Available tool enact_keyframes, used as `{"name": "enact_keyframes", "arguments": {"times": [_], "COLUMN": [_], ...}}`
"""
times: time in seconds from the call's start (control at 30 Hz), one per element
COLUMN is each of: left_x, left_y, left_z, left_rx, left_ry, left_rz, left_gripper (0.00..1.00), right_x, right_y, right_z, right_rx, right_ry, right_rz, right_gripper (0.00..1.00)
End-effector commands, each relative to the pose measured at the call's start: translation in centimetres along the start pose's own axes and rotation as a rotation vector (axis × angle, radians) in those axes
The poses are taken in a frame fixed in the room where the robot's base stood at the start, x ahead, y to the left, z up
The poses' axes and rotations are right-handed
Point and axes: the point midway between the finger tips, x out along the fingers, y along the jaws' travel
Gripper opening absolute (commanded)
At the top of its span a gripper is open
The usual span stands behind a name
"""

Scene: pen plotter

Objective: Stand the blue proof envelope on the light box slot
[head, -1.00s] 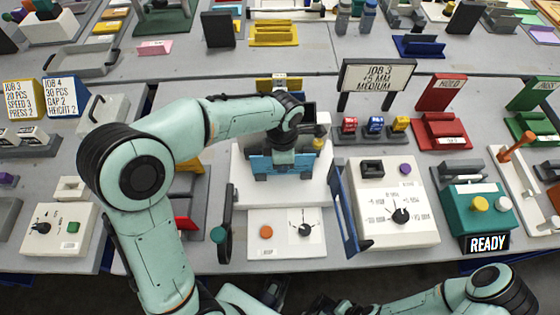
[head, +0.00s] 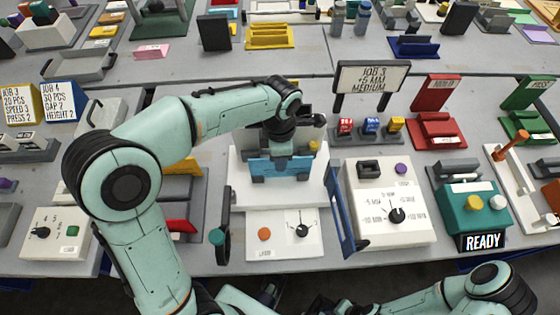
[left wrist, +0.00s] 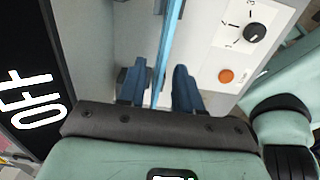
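The blue proof envelope (head: 281,166) stands upright in the head view, at the white light box (head: 238,193). In the left wrist view the envelope (left wrist: 166,50) shows edge-on as a thin blue strip. My left gripper (head: 281,150) is over it, pointing down. Its two dark blue fingers (left wrist: 160,85) lie on either side of the strip, with narrow gaps showing, so it looks open around the envelope. The envelope's lower edge and the slot are hidden, so I cannot tell how it is seated. My right gripper is not in view.
In front are an orange button (head: 264,234) and a black dial (head: 302,230). A blue upright panel (head: 343,208) and a white control box (head: 388,225) stand to the right. A black OFF sign (left wrist: 30,100) is close in the left wrist view.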

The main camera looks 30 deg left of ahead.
Motion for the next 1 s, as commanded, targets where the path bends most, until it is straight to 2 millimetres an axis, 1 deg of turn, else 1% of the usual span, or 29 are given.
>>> {"name": "enact_keyframes", "arguments": {"times": [0.03,0.2,0.3,0.4,0.53,1.0], "left_x": [-1.4,-4.9,-6.3,-7.2,-7.6,-7.6], "left_y": [0.1,0.0,0.0,0.0,0.0,0.0], "left_z": [0.1,0.1,0.1,0.0,0.0,0.0], "left_rx": [0.000,0.001,0.001,0.001,0.000,0.000], "left_ry": [-0.004,-0.004,-0.002,-0.001,0.000,0.000], "left_rz": [0.004,0.002,0.001,0.000,-0.001,-0.001], "left_gripper": [0.34,0.34,0.34,0.34,0.34,0.34], "right_x": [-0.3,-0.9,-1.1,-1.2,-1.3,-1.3], "right_y": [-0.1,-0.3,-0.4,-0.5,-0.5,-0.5], "right_z": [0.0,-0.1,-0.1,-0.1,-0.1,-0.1], "right_rx": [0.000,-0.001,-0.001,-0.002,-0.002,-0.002], "right_ry": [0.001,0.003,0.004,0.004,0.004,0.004], "right_rz": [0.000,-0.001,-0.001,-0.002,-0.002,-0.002], "right_gripper": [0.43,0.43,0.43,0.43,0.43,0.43]}}
